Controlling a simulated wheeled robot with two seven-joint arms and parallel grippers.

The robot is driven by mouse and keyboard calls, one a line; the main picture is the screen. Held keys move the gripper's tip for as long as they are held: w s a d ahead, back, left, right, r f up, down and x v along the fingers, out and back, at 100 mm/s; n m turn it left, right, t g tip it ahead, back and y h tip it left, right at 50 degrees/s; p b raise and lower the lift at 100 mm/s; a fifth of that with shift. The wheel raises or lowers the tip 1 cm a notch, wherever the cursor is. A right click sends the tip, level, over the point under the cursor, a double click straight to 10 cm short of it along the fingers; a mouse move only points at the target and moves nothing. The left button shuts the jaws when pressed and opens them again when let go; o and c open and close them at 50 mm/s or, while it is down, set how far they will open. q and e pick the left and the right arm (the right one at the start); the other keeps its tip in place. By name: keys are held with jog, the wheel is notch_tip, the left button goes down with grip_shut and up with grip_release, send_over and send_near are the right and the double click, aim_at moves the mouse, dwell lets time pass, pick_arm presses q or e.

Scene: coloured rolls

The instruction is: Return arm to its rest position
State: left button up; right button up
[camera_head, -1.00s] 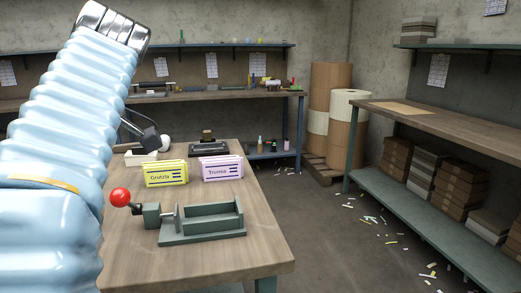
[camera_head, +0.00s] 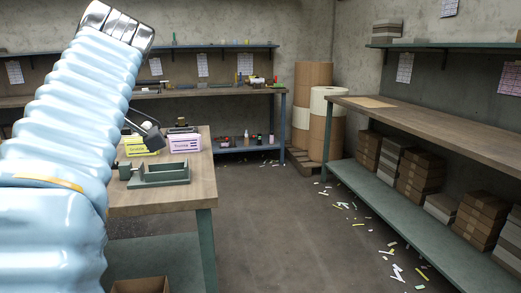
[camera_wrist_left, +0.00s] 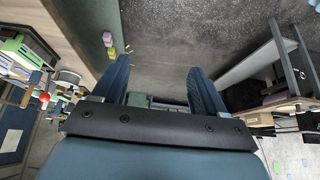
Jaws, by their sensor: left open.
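My left arm (camera_head: 75,120) fills the left side of the head view, bent, in a light blue ribbed sleeve with a metal end at the top. In the left wrist view my left gripper (camera_wrist_left: 159,72) is open, its two blue fingers spread wide with nothing between them. Grey concrete floor shows past the fingertips. My right gripper is not in view.
The wooden workbench (camera_head: 203,190) at the left bears a yellow box (camera_head: 140,152), a lilac box (camera_head: 186,144) and a grey-green fixture (camera_head: 167,178). A long bench (camera_head: 440,127) with stacked cartons runs along the right. Large paper rolls (camera_head: 314,75) stand behind. The middle floor is clear apart from scraps.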

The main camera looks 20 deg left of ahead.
pick_arm(q)
jog(key=w+a+f+m+t+h, duration=0.3)
jog(key=w+a+f+m, duration=0.55)
jog(key=f, duration=0.65)
jog(key=w+d+f+m+t+h, duration=0.1)
jog(key=w+d+f+m+h, duration=0.1)
jog(key=w+f, duration=0.65)
jog(key=w+d+f+m+t+h, duration=0.15)
jog(key=w+f, duration=0.35)
jog(key=f, duration=0.7)
jog(key=d+f+m+h, duration=0.3)
jog(key=d+f+m, duration=0.2)
jog(key=d+f, duration=1.3)
jog(key=s+d+f+m+g, duration=0.1)
jog(key=s+d+f+m, duration=0.1)
jog(key=s+d+f, duration=0.3)
notch_tip(320, 180, down, 3)
jog(key=shift+d+f, duration=0.2)
jog(key=shift+d, duration=1.05)
jog(key=s+d+f+m, duration=0.1)
jog(key=s+f, duration=0.1)
jog(key=s, duration=0.1)
jog(key=s+d+f+m, duration=0.1)
jog(key=s+d+f, duration=0.1)
jog(key=s, duration=0.1)
jog(key=s+d+f+m+g, duration=0.1)
jog(key=s+d+f, duration=0.1)
jog(key=s, duration=0.2)
jog(key=shift+f, duration=0.1)
jog(key=shift+c, duration=0.3)
